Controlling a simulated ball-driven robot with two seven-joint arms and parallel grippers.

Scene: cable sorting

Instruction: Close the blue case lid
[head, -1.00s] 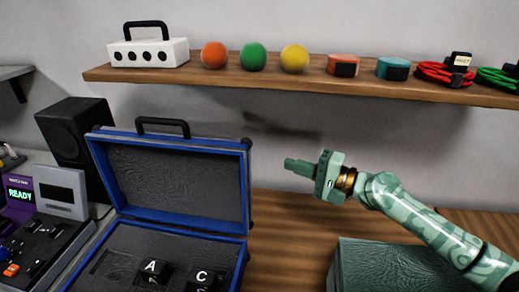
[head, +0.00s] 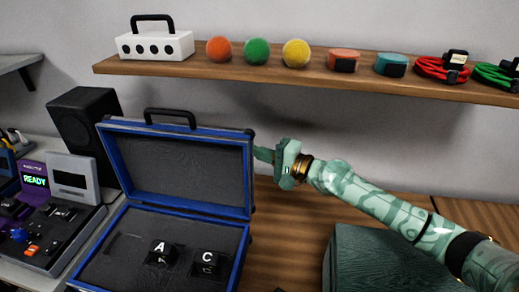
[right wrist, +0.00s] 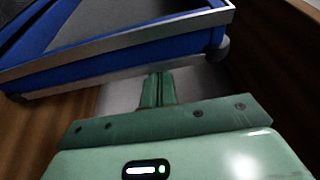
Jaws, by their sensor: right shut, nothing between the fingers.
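The blue case (head: 237,262) stands open on the wooden table in the head view. Its lid (head: 180,168) is raised and leans back, with a black handle on top. In the right wrist view the shut fingers (right wrist: 158,90) point at the blue and silver lid edge (right wrist: 120,48). My left gripper is not in view.
A dark green box (head: 385,260) stands right of the case, with bare table between. A shelf (head: 300,78) above holds balls, a white box and cables. A speaker (head: 84,122) and a console (head: 55,225) stand at the left.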

